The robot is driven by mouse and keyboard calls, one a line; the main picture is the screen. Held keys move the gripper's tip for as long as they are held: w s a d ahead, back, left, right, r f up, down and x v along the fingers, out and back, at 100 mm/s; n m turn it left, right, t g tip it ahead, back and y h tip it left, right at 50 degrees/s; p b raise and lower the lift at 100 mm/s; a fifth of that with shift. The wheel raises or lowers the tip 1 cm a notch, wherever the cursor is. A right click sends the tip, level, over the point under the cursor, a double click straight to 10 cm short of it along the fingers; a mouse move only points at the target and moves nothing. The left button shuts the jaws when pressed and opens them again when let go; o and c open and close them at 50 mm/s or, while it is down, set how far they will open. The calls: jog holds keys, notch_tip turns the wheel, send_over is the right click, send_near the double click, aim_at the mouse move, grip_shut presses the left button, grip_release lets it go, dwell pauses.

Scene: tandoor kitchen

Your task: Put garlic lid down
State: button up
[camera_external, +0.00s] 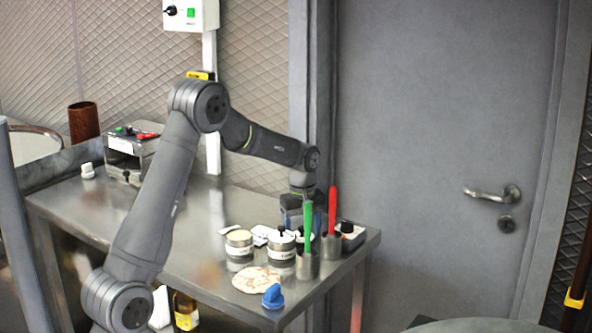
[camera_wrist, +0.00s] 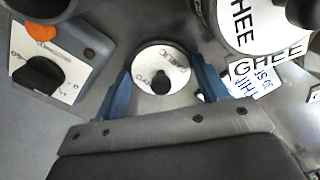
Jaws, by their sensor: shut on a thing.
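The garlic lid (camera_wrist: 172,57) is a round pale disc with a black knob and dark lettering that I can only partly read. In the wrist view it sits between the two blue fingers of my gripper (camera_wrist: 160,66), which is shut on it. In the outside view my gripper (camera_external: 299,212) points down over the right back part of the steel table, behind the lidded tin and the utensils. The lid is mostly hidden there. I cannot tell whether it touches a surface below.
A lidded ghee tin (camera_wrist: 240,22) stands close by. An open tin (camera_external: 239,248), flatbread (camera_external: 256,280), blue object (camera_external: 273,296) and holders with green (camera_external: 308,232) and red (camera_external: 332,208) handles crowd the table (camera_external: 190,225). A box with a black knob (camera_wrist: 42,75) is at left in the wrist view.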

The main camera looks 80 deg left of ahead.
aim_at(302, 228)
jog(key=shift+f, duration=0.15)
jog(key=o, duration=0.7)
notch_tip(302, 228, up, 12)
jog(key=shift+r, duration=0.2)
jog(key=shift+f, duration=0.1)
notch_tip(302, 228, down, 12)
jog(key=shift+r, duration=1.95)
jog(key=shift+f, duration=0.1)
